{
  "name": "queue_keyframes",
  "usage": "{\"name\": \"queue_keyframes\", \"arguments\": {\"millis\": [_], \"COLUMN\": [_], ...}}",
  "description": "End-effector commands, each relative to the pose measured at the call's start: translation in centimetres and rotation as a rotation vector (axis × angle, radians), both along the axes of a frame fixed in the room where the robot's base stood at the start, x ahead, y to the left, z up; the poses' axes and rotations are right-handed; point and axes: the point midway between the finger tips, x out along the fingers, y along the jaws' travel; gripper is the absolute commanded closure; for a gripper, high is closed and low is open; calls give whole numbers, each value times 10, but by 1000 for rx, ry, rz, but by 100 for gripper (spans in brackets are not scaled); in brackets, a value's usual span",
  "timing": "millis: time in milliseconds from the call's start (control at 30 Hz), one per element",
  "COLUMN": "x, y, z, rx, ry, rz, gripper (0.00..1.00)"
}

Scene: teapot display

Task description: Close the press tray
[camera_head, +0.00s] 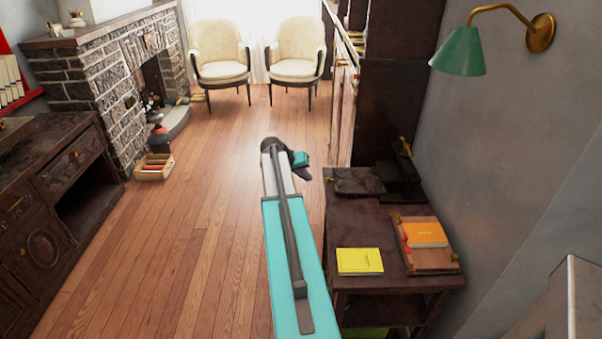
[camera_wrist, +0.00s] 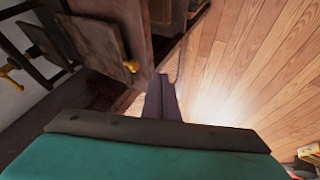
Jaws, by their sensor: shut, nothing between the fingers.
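The dark press (camera_head: 402,172) stands at the back of a dark side table, against the wall. Its flat dark tray (camera_head: 358,181) sticks out to the left of the press frame. In the wrist view the tray (camera_wrist: 95,42) shows at the upper left, with a brass knob (camera_wrist: 131,66) on its near edge. My gripper (camera_head: 303,174) is left of the tray, apart from it, over the floor side of the table. In the wrist view its dark fingers (camera_wrist: 161,98) are together and empty, to the right of and below the knob.
The side table (camera_head: 365,212) also bears a yellow book (camera_head: 360,261) and an orange book (camera_head: 425,235) on a wooden board. A tall dark cabinet (camera_head: 398,105) stands behind the table. A green wall lamp (camera_head: 460,52) hangs at the right. The wooden floor (camera_head: 190,230) left of my arm is clear.

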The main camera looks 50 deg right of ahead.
Motion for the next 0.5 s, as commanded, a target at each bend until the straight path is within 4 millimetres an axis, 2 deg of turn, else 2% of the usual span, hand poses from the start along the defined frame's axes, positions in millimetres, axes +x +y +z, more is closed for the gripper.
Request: {"name": "queue_keyframes", "arguments": {"millis": [267, 500], "x": [-5, -30], "y": [-24, -41], "z": [-30, -26], "rx": [2, 0], "ry": [2, 0], "rz": [-2, -2], "gripper": [100, 100]}}
